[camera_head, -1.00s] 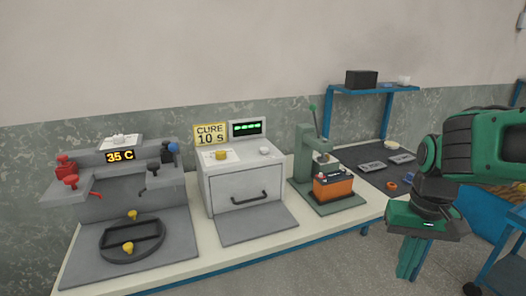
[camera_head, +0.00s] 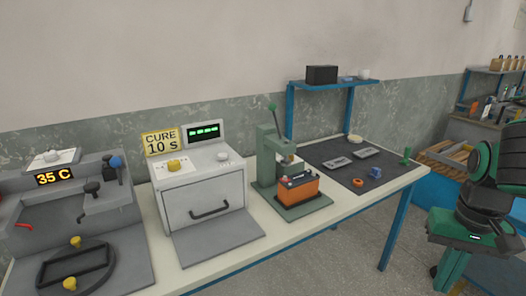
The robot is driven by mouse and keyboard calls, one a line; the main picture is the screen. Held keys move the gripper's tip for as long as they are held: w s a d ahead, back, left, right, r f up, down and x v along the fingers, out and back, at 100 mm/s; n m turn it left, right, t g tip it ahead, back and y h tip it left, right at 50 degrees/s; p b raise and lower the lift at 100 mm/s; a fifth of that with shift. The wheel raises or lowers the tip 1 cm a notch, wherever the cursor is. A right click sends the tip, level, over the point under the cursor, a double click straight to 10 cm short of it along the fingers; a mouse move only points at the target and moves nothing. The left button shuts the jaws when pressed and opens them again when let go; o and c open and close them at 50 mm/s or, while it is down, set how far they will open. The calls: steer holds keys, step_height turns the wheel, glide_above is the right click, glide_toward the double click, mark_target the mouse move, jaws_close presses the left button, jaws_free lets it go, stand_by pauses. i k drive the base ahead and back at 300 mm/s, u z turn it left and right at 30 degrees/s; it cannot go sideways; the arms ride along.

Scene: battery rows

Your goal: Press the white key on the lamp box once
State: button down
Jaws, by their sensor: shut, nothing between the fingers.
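The grey box with the yellow "CURE 10 s" sign appears to be the lamp box (camera_head: 180,201); it stands on the bench at left of centre. On its top are a yellow knob (camera_head: 174,165) and a round white key (camera_head: 223,156). A dark display (camera_head: 203,132) with green marks stands behind them. Its front has a black handle. My gripper (camera_head: 448,274) points down at the lower right, beyond the bench's right end and well away from the box. Its fingers are together and nothing shows between them.
A green press (camera_head: 268,155) with an orange battery (camera_head: 298,189) stands right of the box. A dark mat (camera_head: 392,160) with small parts lies farther right, under a blue shelf (camera_head: 345,83). A grey station reading 35 C (camera_head: 100,212) stands left. Floor is free before the bench.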

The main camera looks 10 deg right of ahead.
mark_target(222, 156)
steer(key=z, duration=0.55)
steer(key=i, duration=0.65)
steer(key=u, duration=1.3)
